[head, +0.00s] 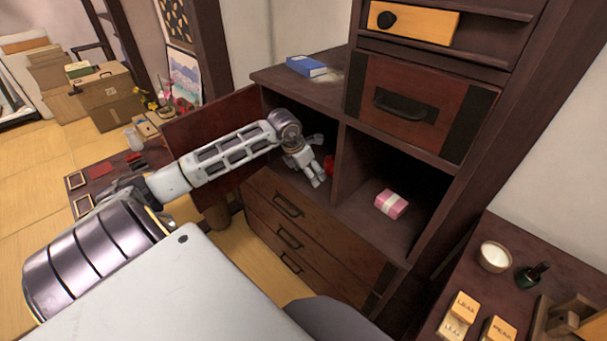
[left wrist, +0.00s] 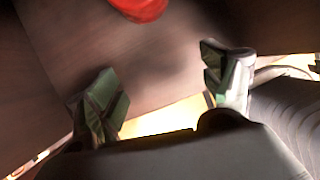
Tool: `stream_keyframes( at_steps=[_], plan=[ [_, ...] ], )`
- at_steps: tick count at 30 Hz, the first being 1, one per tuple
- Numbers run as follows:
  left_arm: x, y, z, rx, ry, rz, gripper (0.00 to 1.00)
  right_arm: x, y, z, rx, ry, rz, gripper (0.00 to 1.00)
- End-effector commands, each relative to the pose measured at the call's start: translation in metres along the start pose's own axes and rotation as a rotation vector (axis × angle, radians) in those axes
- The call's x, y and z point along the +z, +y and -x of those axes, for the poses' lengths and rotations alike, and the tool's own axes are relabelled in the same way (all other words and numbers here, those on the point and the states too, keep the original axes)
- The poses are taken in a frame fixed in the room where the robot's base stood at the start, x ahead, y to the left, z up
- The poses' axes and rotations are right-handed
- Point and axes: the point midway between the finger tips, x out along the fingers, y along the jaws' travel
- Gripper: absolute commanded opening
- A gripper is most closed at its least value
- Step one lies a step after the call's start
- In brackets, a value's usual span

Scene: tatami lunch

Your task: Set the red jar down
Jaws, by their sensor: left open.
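The red jar (head: 329,165) is inside the left open compartment of the dark wooden cabinet, partly hidden by my left gripper. In the left wrist view the red jar (left wrist: 138,8) shows at the top edge, mostly cut off, apart from the fingers. My left gripper (head: 317,182) reaches into that compartment from the left, just beside the jar. In the left wrist view its fingers (left wrist: 165,90) are spread with nothing between them. The jar appears to rest on the compartment floor (left wrist: 165,50), though its base is hidden. My right gripper is not in view.
A wooden divider (head: 349,165) separates this compartment from the right one, which holds a pink box (head: 391,204). A blue book (head: 306,66) lies on the cabinet top. An open door (head: 212,125) stands at the left, behind my arm. Drawers (head: 290,235) are below.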

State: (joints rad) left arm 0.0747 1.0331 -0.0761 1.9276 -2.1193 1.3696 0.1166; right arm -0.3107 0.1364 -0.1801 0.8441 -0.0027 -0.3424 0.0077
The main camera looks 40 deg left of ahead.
Motion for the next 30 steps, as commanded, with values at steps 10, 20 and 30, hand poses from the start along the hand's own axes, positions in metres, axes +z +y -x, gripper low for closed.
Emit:
stream_keyframes(
  at_steps=[10,20,30],
  plan=[
    [-0.015,0.0,0.006,0.001,0.0,0.0,0.81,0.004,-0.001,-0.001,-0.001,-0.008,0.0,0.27],
    [-0.021,-0.001,0.009,0.001,0.0,-0.001,0.81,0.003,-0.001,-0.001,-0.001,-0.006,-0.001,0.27],
    [-0.021,-0.001,0.01,0.001,-0.001,-0.002,0.81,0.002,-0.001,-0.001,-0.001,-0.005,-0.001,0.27]
  ],
)
